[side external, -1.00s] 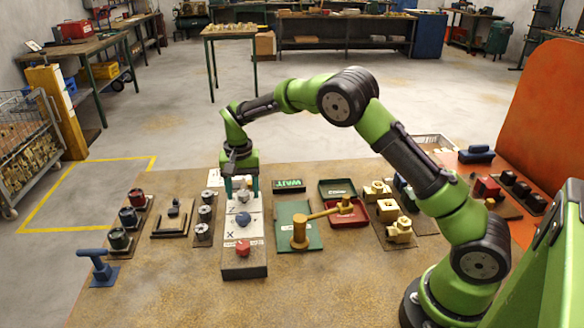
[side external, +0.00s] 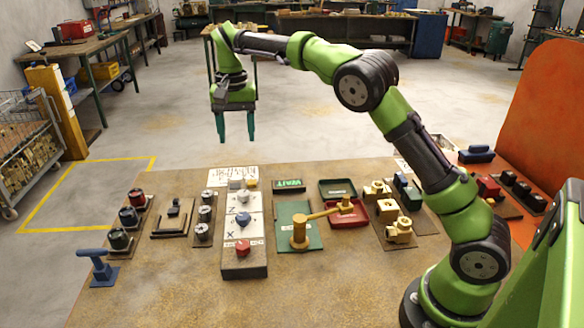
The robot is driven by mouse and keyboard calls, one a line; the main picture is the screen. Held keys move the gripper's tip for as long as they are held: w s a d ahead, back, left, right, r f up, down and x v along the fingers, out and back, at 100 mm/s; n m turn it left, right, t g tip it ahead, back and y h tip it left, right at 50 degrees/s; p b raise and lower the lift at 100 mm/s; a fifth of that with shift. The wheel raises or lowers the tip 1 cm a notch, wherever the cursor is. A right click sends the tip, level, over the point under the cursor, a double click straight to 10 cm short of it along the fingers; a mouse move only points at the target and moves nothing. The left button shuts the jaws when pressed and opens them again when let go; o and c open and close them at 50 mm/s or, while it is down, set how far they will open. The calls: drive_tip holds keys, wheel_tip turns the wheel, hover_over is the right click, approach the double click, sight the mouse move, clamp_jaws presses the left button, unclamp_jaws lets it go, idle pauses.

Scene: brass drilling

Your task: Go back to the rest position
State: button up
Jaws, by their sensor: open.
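My gripper (side external: 236,125) is open and empty, with its two teal fingers pointing down. It hangs in the air well above the far edge of the worktable (side external: 170,285). Nothing touches the fingers.
A brass lever fixture (side external: 300,232) stands on a green plate. A red tray (side external: 350,219), a green tray (side external: 338,187) and brass parts (side external: 399,231) lie to its right. Dark round pieces (side external: 120,239) and a blue handle (side external: 100,265) are at left. Air around my gripper is clear.

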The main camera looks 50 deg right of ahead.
drive_tip(key=s+a+r+n+t+y, duration=0.1)
drive_tip(key=s+n+t, duration=0.1)
drive_tip(key=s, duration=1.2)
drive_tip(key=s+a+r+n+t+y, duration=0.1)
drive_tip(key=s+n+t, duration=0.2)
drive_tip(key=s, duration=1.2)
drive_tip(key=shift+s+a+t, duration=0.25)
drive_tip(key=shift+a+t, duration=0.1)
drive_tip(key=shift+t, duration=0.75)
drive_tip(key=shift+c, duration=0.2)
